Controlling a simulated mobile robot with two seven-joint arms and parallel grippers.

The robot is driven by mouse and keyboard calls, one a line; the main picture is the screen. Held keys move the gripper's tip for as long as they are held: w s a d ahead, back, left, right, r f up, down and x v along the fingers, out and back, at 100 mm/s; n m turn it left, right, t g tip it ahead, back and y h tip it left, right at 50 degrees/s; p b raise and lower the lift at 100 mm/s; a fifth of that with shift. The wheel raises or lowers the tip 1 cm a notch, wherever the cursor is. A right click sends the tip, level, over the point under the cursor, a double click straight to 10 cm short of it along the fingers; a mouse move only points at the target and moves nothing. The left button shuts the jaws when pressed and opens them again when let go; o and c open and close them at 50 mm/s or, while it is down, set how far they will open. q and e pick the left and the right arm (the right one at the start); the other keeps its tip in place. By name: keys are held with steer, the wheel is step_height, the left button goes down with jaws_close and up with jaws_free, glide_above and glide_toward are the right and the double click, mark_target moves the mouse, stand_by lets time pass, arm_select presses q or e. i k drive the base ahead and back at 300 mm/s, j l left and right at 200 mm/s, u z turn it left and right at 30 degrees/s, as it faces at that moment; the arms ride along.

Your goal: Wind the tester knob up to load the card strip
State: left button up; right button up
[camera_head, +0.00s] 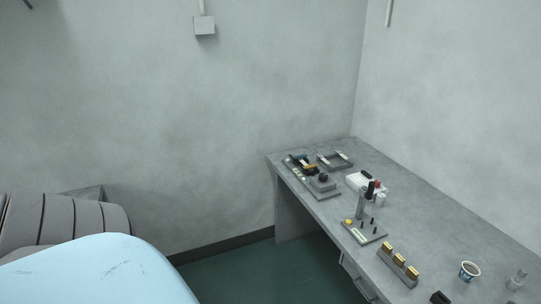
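What looks like the tester (327,190) is a small grey device on a flat base near the far left end of the grey bench. A dark round knob (323,177) stands on its front part. Teal, black and yellow parts sit close together at its back, too small to make out. I cannot pick out the card strip with certainty. Neither of my grippers is in view, and nothing is seen touching the knob.
On the bench (450,222) are a grey frame (335,166), a white block, a red-topped piece, a stand with a yellow button (348,221), a rack of gold pieces (399,260) and a cup (469,271). A pale blue housing (95,272) fills the lower left. Green floor lies between.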

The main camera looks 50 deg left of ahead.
mark_target(322, 177)
steer(key=u, duration=1.45)
